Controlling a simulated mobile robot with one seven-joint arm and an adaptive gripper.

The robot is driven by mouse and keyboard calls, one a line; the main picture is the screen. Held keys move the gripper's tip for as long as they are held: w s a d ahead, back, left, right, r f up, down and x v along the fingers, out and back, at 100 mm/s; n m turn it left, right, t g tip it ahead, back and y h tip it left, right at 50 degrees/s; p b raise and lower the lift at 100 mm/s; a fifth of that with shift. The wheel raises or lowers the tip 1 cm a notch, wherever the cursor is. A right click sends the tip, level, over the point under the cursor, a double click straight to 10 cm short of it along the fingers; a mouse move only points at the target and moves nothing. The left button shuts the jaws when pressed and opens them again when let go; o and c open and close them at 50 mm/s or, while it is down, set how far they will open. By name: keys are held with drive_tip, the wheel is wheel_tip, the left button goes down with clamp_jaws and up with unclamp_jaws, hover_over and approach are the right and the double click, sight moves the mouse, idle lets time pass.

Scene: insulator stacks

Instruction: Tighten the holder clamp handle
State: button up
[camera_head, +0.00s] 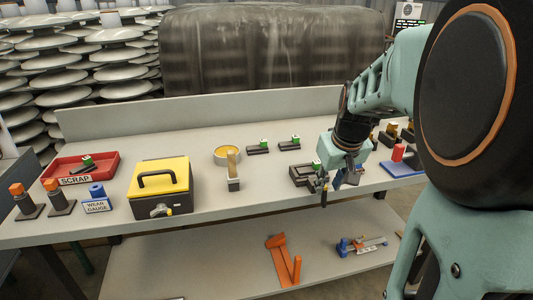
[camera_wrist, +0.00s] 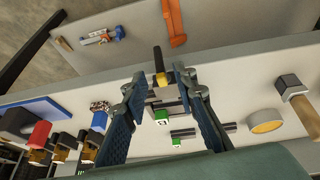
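My gripper (camera_head: 326,188) is over the front edge of the bench, right of centre. In the wrist view my gripper (camera_wrist: 160,76) has its two fingers apart. A black clamp handle with a brass-yellow base (camera_wrist: 158,66) appears between the fingertips, with gaps on both sides. Whether it lies at fingertip depth is unclear. The dark holder (camera_wrist: 172,106) with a green-marked block (camera_wrist: 162,117) lies behind the handle, partly hidden by the fingers. In the head view the holder (camera_head: 302,174) sits just left of my gripper, and the handle is not clearly visible.
An orange tool (camera_head: 282,262) lies below.

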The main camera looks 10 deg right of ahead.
sight(326, 190)
drive_tip(key=b+x, duration=0.1)
drive_tip(key=x, duration=0.5)
drive_tip(key=shift+c, duration=0.4)
clamp_jaws()
